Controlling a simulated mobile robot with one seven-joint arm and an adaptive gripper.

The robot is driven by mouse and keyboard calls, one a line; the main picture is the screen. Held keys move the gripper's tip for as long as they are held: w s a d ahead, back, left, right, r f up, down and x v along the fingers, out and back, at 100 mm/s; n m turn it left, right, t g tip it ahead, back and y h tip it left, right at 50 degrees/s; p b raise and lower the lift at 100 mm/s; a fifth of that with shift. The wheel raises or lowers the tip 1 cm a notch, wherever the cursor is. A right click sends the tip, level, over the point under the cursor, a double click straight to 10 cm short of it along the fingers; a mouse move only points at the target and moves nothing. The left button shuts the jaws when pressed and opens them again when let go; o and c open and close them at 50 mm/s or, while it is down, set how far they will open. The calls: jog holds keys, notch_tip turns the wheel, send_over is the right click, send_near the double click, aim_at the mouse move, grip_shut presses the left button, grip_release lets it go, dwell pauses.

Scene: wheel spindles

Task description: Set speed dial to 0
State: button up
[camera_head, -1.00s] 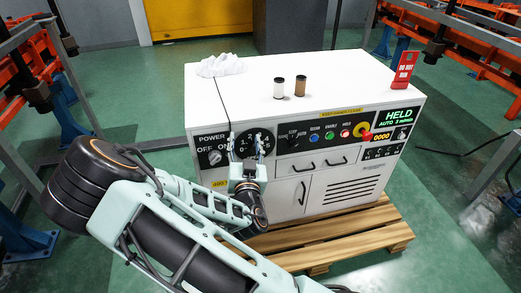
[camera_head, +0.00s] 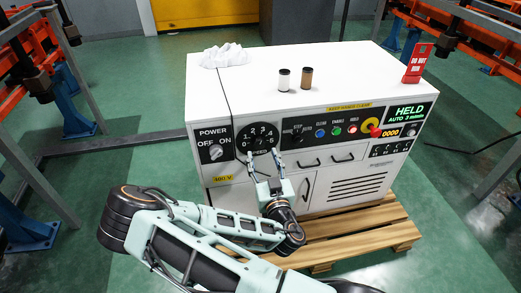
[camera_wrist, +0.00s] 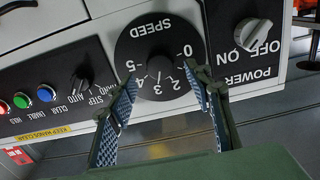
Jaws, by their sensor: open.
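The speed dial (camera_head: 257,139) is a round black dial with white numbers 0 to 5 on the front of the white machine. In the wrist view the dial (camera_wrist: 158,50) appears upside down, with 0 on the right and 5 on the left. I cannot clearly tell which number its pointer marks. My gripper (camera_head: 262,155) is open and empty, at the lower edge of the dial in the head view. In the wrist view, its fingers (camera_wrist: 165,92) stand apart on either side of the dial's numbered edge. Whether they touch the panel cannot be told.
The power switch (camera_head: 215,151) is just left of the dial; it also shows in the wrist view (camera_wrist: 254,34). A mode knob (camera_head: 297,135) and colored buttons are to the right. A wooden pallet (camera_head: 345,238) is below.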

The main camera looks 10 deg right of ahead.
aim_at(259, 146)
jog(key=shift+w, duration=2.25)
jog(key=shift+c, duration=0.4)
jog(key=c, duration=1.1)
